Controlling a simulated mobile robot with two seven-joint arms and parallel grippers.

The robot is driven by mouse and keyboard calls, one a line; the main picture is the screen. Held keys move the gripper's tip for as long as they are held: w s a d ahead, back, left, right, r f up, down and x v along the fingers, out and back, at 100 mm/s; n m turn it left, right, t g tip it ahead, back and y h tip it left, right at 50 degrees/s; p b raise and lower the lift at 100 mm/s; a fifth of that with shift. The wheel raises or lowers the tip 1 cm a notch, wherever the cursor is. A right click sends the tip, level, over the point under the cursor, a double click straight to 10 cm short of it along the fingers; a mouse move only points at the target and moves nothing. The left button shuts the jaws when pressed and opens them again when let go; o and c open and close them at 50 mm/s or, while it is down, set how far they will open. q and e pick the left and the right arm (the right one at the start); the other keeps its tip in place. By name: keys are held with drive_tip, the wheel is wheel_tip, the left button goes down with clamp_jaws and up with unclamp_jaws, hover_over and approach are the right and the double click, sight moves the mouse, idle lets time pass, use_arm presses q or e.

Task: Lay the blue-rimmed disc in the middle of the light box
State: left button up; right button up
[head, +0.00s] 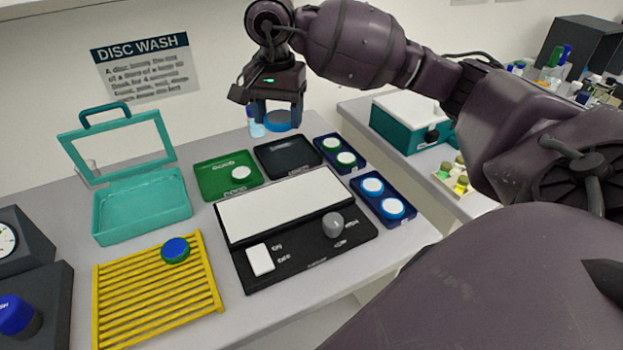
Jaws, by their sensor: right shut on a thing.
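My right gripper (277,117) points down near the back of the table, shut on a blue round piece (278,120) that looks like the blue-rimmed disc. The disc is held up behind the dark tray, and its face is mostly hidden. The light box (320,256) lies in the middle of the table, nearer than the gripper. Its white lit panel (285,204) is bare; a grey knob (333,224) and a white switch (260,259) sit on its front part. Two other blue-rimmed discs (392,208) lie in a blue tray (378,216) to the right. My left gripper is not in view.
A green tray (211,181) with one disc and an empty dark tray (287,157) lie behind the light box. A blue tray (323,143) holds two green-rimmed discs. A yellow rack (150,300) and an open teal box (140,209) stand left.

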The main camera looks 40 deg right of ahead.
drive_tip(key=shift+s+n, duration=0.1)
drive_tip(key=shift+n, duration=0.3)
drive_tip(key=shift+a, duration=0.2)
drive_tip(key=shift+w+a+f+n, duration=0.15)
drive_tip(key=shift+w+f+n, duration=0.05)
drive_tip(key=shift+f+n, duration=0.1)
drive_tip(key=p, duration=0.1)
hover_over(284, 202)
wheel_tip(284, 202, down, 14)
drive_tip(key=shift+f, duration=2.75)
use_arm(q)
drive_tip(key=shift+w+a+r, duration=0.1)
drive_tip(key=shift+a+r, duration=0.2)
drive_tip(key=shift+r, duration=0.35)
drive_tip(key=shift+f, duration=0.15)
use_arm(e)
drive_tip(key=shift+f, duration=0.1)
drive_tip(key=o, duration=0.9)
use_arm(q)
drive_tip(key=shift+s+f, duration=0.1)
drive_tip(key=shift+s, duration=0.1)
